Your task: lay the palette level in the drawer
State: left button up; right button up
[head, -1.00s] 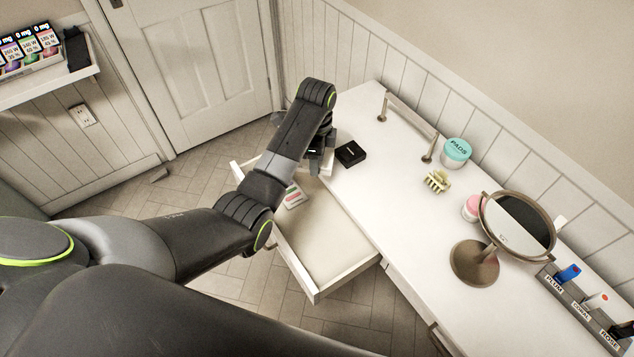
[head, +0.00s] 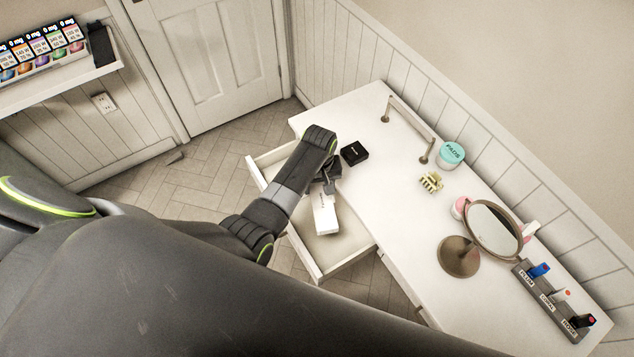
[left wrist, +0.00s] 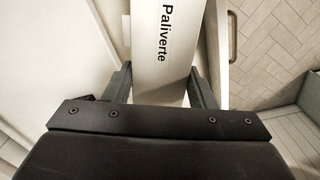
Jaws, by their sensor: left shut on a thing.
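The palette (head: 325,216) is a slim white case with dark lettering. In the left wrist view the palette (left wrist: 165,40) reads "Paliverte" and runs lengthwise away between the fingers. My left gripper (head: 329,188) is shut on its near end; the two fingers also show in the left wrist view (left wrist: 162,88). The open drawer (head: 347,263) is white and lies beneath the palette in the head view. I cannot tell whether the palette touches the drawer floor. My arm hides part of the drawer. My right gripper is not in view.
On the white vanity top (head: 400,215) stand a black box (head: 354,152) beside the drawer, a yellow claw clip (head: 431,182), a teal-lidded pads jar (head: 451,153), a round mirror (head: 493,228) and a lipstick holder (head: 548,305). A wall shelf (head: 60,80) is at the upper left.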

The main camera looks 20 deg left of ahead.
pick_arm(q)
jog(key=s+n, duration=0.1)
jog(key=n+p, duration=0.1)
jog(key=n, duration=0.1)
jog(key=shift+s+d+r+n, duration=0.1)
jog(key=shift+s+n, duration=0.2)
jog(key=shift+s, duration=0.05)
jog(key=shift+s+f+n, duration=0.1)
jog(key=shift+f+n, duration=0.1)
jog(key=shift+n, duration=0.1)
jog(key=shift+f+b, duration=7.15)
jog(key=shift+f, duration=1.25)
jog(key=shift+p, duration=0.45)
jog(key=shift+f+b, duration=0.95)
jog(key=shift+f, duration=0.45)
jog(key=o, duration=1.2)
